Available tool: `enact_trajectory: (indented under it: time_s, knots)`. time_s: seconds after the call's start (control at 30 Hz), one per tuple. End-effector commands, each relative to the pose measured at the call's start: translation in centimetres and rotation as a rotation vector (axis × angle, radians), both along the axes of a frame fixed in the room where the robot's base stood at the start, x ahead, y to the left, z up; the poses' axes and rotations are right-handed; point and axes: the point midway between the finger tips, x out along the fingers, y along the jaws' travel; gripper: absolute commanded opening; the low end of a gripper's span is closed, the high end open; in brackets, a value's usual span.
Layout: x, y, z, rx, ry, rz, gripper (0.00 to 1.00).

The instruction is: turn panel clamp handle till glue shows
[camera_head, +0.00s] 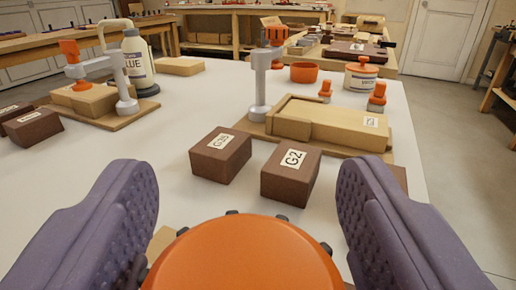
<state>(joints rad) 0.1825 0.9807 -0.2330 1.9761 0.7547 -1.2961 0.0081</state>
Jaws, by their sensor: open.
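A large orange round knob (245,258) with dark nubs around its rim is at the bottom centre, low between my fingers; it looks like the panel clamp handle. My gripper (248,185) is open, with one purple padded finger on each side of the knob. A gap shows at the left finger; contact at the lower right is hard to tell. The clamp body and panel joint beneath are hidden, apart from a small tan wooden edge (162,243). No glue bead is seen there.
Brown blocks marked G2 (291,174) and G26 (220,155) stand just beyond. Grey clamps with orange handles stand at left (120,80) and centre (260,85). A glue bottle (140,66), orange bowl (304,72) and lidded jar (361,75) stand farther back.

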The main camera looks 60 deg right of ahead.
Motion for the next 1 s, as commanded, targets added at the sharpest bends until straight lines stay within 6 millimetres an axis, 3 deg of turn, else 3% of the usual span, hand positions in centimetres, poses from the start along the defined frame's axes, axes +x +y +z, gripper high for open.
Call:
enact_trajectory:
  time_s: [0.27,0.5,0.77,1.0]
  knots:
    - [0.16,-0.29,0.06,0.001,0.000,0.000,0.71]
    - [0.15,-0.27,0.05,0.001,0.000,0.000,0.19]
    - [0.18,-0.24,-0.01,0.001,0.000,-0.028,0.19]
    - [0.04,-0.31,-0.06,0.000,-0.002,-0.154,0.19]
